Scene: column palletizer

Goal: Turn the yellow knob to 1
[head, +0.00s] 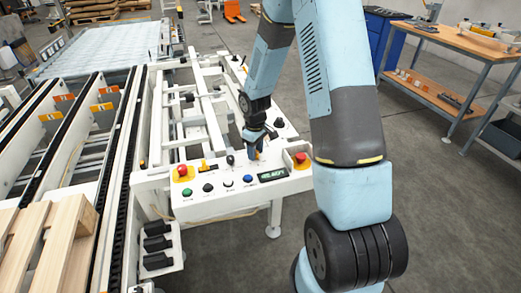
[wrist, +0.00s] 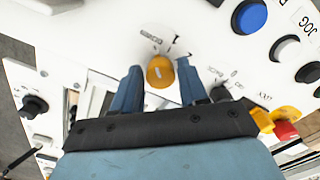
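The yellow knob (wrist: 160,72) sits on the white control panel (head: 215,205), with a short pale mark on its face. Printed marks, including a 1, lie just above it in the wrist view. My gripper (wrist: 158,72) is open, with one blue finger on each side of the knob and a visible gap on both sides. In the head view my gripper (head: 255,148) reaches down to the back of the panel and mostly hides the knob. I cannot tell exactly which mark the knob points to.
Red emergency stops on yellow bases stand at the panel's left (head: 182,171) and right (head: 300,158). Green (head: 187,192), black, white and blue (head: 248,179) buttons line its front, beside a small display (head: 272,174). Another black knob (wrist: 34,106) shows in the wrist view.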

